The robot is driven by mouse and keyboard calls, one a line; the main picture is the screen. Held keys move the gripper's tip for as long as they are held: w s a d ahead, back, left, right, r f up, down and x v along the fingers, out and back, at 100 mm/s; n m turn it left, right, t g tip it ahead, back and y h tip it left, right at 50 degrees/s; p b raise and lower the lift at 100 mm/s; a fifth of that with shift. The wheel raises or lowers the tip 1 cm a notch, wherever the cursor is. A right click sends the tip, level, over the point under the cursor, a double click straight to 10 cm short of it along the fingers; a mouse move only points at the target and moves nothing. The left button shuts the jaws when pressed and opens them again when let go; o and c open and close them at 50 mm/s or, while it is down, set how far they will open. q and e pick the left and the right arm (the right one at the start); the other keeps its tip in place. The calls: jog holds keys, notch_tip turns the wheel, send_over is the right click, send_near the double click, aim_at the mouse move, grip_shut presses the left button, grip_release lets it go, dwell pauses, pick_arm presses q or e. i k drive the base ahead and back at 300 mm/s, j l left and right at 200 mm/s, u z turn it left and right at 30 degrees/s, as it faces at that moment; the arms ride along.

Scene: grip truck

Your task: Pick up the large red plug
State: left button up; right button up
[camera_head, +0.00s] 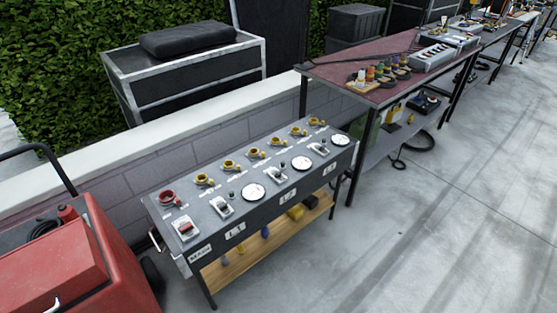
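A large round red connector (166,196) stands at the left end of the row of round connectors on the grey panel table (262,205). The other connectors in that row are yellow. A smaller red piece (67,213) sits on top of the red cart (85,262) beside a dark coiled cable (44,228). I cannot tell which of the two is the large red plug. Neither of my grippers shows in the head view.
White dials (253,192) and switches line the panel's front; a wooden shelf (262,246) with small items lies below. A maroon-topped table (350,64) with gear stands to the right. A low wall (130,180) runs behind. The concrete floor in front and to the right is clear.

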aim_at(67, 214)
jog(key=u, duration=1.65)
